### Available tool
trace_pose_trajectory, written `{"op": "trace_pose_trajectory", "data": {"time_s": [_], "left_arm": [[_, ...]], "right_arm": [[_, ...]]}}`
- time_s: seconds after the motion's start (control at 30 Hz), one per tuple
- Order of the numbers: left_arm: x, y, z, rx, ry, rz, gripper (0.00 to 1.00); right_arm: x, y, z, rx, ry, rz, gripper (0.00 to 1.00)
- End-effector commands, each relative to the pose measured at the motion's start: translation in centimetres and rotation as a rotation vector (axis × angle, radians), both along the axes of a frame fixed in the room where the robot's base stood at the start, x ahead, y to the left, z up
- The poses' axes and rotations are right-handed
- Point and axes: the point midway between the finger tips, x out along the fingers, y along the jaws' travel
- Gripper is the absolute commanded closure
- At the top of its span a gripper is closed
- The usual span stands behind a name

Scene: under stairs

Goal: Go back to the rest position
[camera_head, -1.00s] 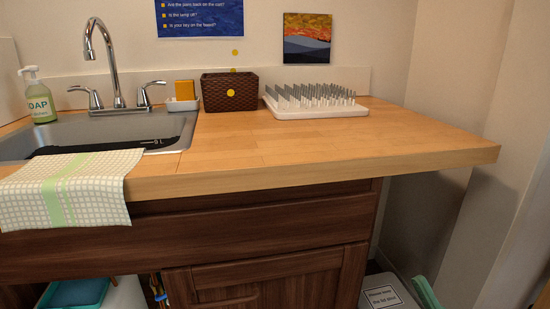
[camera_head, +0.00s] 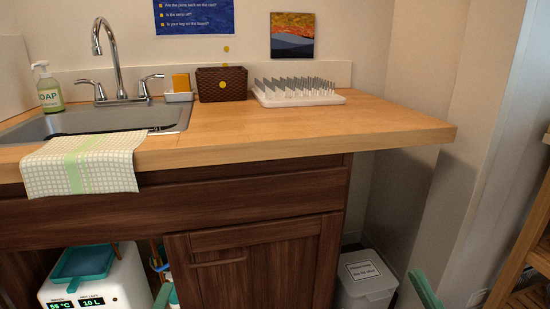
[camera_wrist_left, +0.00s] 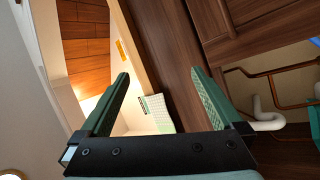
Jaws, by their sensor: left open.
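My left gripper (camera_wrist_left: 160,74) is open in the left wrist view, its two dark green fingers wide apart with nothing held between them. The rest of that gripper is out of the picture.
The wooden counter (camera_head: 300,130) with the sink (camera_head: 100,122) spans the view. A checked towel (camera_head: 80,165) hangs over its front edge. A lidded white bin (camera_head: 365,280) stands right of the dark cabinet (camera_head: 250,260). A wooden shelf unit (camera_head: 530,250) is at the far right.

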Motion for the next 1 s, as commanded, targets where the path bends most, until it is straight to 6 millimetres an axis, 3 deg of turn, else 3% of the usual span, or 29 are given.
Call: {"op": "trace_pose_trajectory", "data": {"time_s": [0.03,0.2,0.5,0.63,1.0], "left_arm": [[-1.4,-1.5,2.1,0.130,-0.076,0.024,0.00],[-6.0,-5.4,8.3,0.537,-0.344,0.169,0.00],[-13.2,-8.9,16.1,0.986,-0.711,0.486,0.00],[-11.3,-8.7,16.9,1.040,-0.610,0.461,0.00],[-6.6,-7.2,14.4,1.155,-0.188,0.300,0.00]], "right_arm": [[0.0,0.0,0.0,0.001,-0.002,0.001,0.00],[0.0,-0.1,0.1,0.005,-0.003,0.002,0.00],[-0.1,-0.2,0.2,0.012,-0.005,0.004,0.00],[1.8,-0.5,1.0,0.005,0.104,-0.023,0.00],[6.5,-1.9,-1.5,-0.027,0.528,-0.122,0.00]]}}
